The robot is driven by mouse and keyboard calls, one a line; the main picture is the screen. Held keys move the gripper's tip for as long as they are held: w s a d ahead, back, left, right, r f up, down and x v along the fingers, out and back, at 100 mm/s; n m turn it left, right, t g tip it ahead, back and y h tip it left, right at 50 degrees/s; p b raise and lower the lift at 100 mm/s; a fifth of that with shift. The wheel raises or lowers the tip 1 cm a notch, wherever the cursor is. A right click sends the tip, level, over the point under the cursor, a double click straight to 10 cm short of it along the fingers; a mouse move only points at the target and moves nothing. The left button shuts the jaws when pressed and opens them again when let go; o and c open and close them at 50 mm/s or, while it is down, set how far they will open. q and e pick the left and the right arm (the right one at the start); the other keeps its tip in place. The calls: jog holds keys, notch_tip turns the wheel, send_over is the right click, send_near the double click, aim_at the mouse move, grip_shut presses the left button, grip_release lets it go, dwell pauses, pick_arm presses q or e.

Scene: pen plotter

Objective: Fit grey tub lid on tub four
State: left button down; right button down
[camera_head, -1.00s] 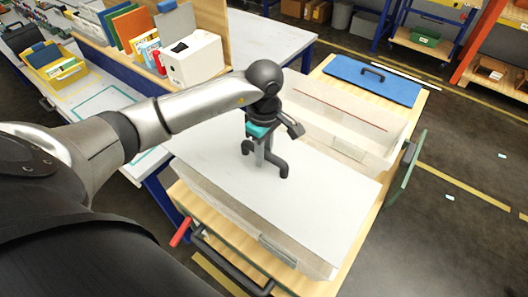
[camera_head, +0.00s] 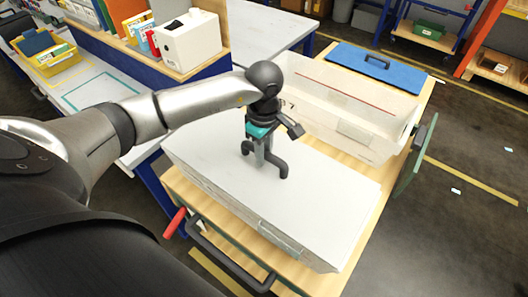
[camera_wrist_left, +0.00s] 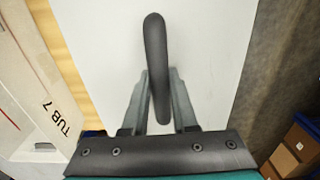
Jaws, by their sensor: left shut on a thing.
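My left gripper (camera_head: 258,153) is shut on the dark upright handle of the grey lid (camera_head: 325,190). In the left wrist view, the fingers (camera_wrist_left: 158,78) stand either side of the handle (camera_wrist_left: 155,45), with the pale lid (camera_wrist_left: 205,50) beneath. The lid lies roughly level over a pale translucent tub (camera_head: 265,232) at the cart's near side and hides its opening. I cannot tell whether the lid touches the rim or hovers just above it. This tub's number is not readable. My right gripper is not in view.
A blue lid (camera_head: 350,66) lies at the wooden cart's far end. A dark push bar (camera_head: 228,262) runs along the near side. A workbench (camera_head: 85,90) is left.

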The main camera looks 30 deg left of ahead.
pick_arm(q)
jog(key=c, duration=0.6)
grip_release()
jog(key=shift+f, duration=0.1)
notch_tip(320, 180, up, 15)
jog(key=shift+r, duration=0.2)
jog(key=shift+f, duration=0.1)
dwell(0.5)
